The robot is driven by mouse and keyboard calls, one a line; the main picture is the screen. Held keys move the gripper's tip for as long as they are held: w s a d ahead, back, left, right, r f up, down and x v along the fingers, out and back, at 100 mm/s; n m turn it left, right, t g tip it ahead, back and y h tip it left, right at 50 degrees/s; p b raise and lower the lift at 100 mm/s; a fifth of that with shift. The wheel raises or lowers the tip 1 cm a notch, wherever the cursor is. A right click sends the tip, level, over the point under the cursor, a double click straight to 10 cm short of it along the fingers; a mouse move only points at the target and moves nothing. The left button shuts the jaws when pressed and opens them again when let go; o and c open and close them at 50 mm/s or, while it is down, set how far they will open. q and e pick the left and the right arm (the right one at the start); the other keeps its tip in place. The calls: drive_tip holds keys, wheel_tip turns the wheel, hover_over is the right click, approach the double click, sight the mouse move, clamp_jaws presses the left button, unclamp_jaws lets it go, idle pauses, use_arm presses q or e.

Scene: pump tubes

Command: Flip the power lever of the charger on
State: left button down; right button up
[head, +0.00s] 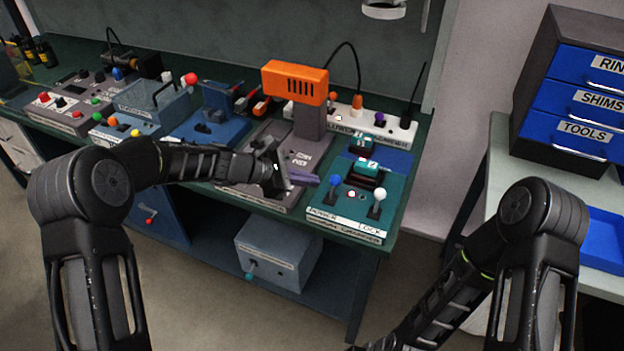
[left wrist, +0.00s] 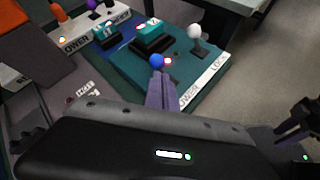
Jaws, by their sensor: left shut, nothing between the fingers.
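The teal charger (head: 345,222) stands at the right front of the bench, labelled POWER and LOCK. Its power lever has a blue knob (head: 335,181) and stands upright above the POWER label; it also shows in the left wrist view (left wrist: 156,61). The lock lever has a white knob (head: 380,194), also seen in the left wrist view (left wrist: 194,31). My left gripper (head: 303,178) is shut and empty, its purple fingertips (left wrist: 160,78) just short of the blue knob. Contact cannot be told. Part of my right gripper (left wrist: 290,130) seems to show at the wrist view's right edge; its jaws are unclear.
A grey station with an orange-headed post (head: 296,84) stands left of the charger. A white power strip (head: 375,124) with plugs lies behind. Teal battery-like blocks (head: 366,172) sit on the charger. Open floor lies right of the bench, before the blue drawers (head: 580,98).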

use_arm(q)
drive_tip(key=s+a+r+b, duration=0.1)
drive_tip(key=a+r, duration=0.7)
drive_tip(key=a, duration=0.1)
idle(0.4)
